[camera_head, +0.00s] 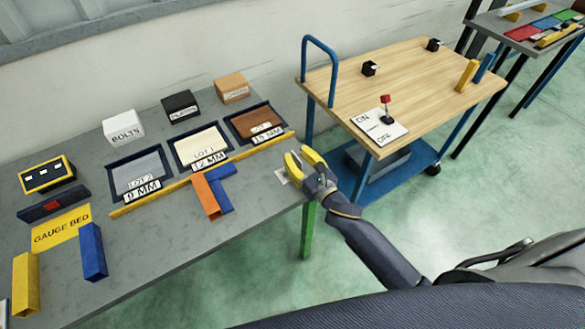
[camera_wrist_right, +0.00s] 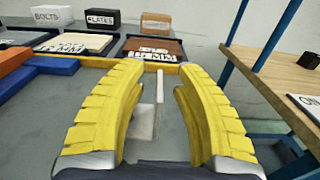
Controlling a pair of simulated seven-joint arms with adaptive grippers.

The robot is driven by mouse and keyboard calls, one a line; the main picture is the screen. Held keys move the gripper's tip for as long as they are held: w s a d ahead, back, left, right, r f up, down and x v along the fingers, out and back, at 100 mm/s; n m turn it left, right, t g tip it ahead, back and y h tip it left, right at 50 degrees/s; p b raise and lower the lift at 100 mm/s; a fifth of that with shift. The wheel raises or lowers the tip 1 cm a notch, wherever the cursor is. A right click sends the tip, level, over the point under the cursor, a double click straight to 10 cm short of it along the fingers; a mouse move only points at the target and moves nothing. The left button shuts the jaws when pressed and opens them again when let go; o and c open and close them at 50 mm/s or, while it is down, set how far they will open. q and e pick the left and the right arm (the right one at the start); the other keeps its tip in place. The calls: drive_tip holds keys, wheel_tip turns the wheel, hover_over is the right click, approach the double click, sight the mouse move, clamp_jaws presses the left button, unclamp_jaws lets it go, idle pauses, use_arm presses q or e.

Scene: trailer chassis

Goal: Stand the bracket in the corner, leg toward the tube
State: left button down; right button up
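A small pale grey angled bracket (camera_wrist_right: 147,118) stands on the grey bench between the fingers of my right gripper (camera_wrist_right: 165,78). A gap shows between the bracket and the right-hand finger; whether the left-hand finger touches it I cannot tell. In the head view my right gripper (camera_head: 301,160) is open over the bench's right end, with part of the bracket (camera_head: 282,177) showing beside it. An orange tube (camera_head: 206,198) and a blue tube (camera_head: 221,192) lie against each other left of the gripper, forming a corner. My left gripper is not in view.
A yellow strip (camera_head: 205,173) runs along the bench in front of three lot trays. Labelled boxes stand behind them. A wooden-topped cart (camera_head: 400,75) stands at the right, apart from the bench.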

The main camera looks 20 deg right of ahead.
clamp_jaws()
idle(0.6)
